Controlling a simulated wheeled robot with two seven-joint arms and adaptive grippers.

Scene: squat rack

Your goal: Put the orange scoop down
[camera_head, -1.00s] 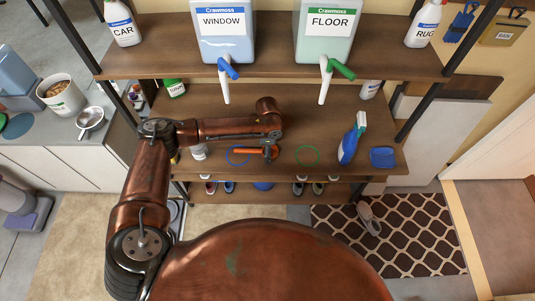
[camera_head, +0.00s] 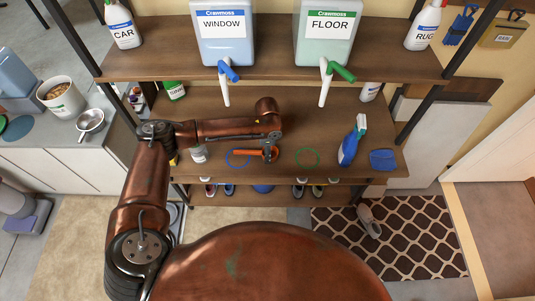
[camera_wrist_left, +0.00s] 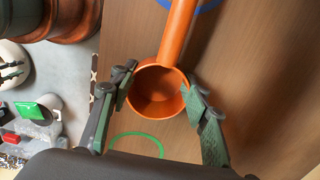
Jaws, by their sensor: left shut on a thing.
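The orange scoop (camera_head: 250,152) is over the middle shelf board, with its handle pointing left in the head view. My left gripper (camera_head: 270,156) is shut on the scoop's cup. In the left wrist view the fingers of my left gripper (camera_wrist_left: 160,97) press on both sides of the round, empty cup of the scoop (camera_wrist_left: 155,88), and the handle runs up out of the picture. Whether the scoop touches the board cannot be told. A blue ring (camera_head: 229,162) lies on the board by the handle. A green ring (camera_head: 307,147) lies to the right. My right gripper is not in view.
A blue spray bottle (camera_head: 348,150) and a blue cloth-like item (camera_head: 382,160) stand right of the green ring. A white bottle (camera_head: 198,153) is left of the blue ring. Two dispensers, WINDOW (camera_head: 223,50) and FLOOR (camera_head: 325,50), hang their taps over the board.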

